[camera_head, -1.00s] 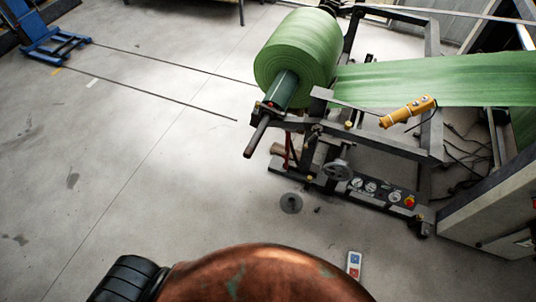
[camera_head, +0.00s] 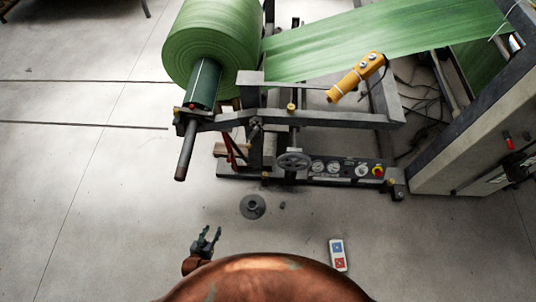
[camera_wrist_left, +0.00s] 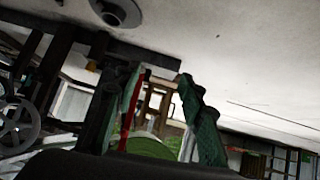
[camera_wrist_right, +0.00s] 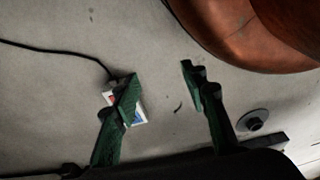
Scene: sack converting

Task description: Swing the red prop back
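The red prop (camera_head: 229,149) is a thin red bar at the left end of the roll stand, below the green roll (camera_head: 212,42). It stands slightly tilted beside a wooden block, its lower part partly hidden. The prop shows in the left wrist view (camera_wrist_left: 131,108) between the fingers in the picture, but farther off; I see no contact. My left gripper (camera_head: 211,239) is open and empty, low in front of the stand. It shows open in the left wrist view too (camera_wrist_left: 165,85). My right gripper (camera_wrist_right: 160,82) is open and empty; the head view does not show it.
A grey round disc (camera_head: 253,206) lies on the floor between my left gripper and the stand. A white remote (camera_head: 338,255) lies to the right. A handwheel (camera_head: 293,161) and gauge panel sit on the stand. A spindle end (camera_head: 186,150) juts out left. Floor at left is clear.

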